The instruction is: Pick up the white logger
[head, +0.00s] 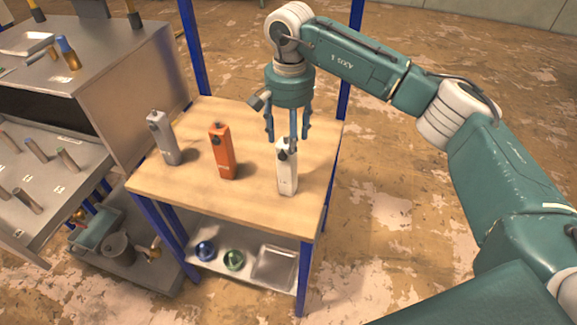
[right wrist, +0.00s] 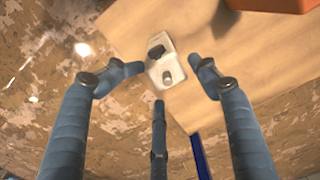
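The white logger (head: 287,174) stands upright near the right front of the wooden table top. It is a slim white block with a dark knob near its top. My right gripper (head: 288,137) hangs pointing down over the logger, and its fingers overlap the logger's top in the head view. In the right wrist view the white logger (right wrist: 165,68) shows from above, ahead of the spread fingers of my gripper (right wrist: 160,85). The fingers are open, with visible gaps to the logger. My left gripper is not in view.
An orange logger (head: 222,152) and a grey logger (head: 163,138) stand to the left on the wooden table (head: 250,212). Blue posts rise behind it. A lower shelf holds a blue item, a green item and a tray (head: 273,267). Metal benches stand at left.

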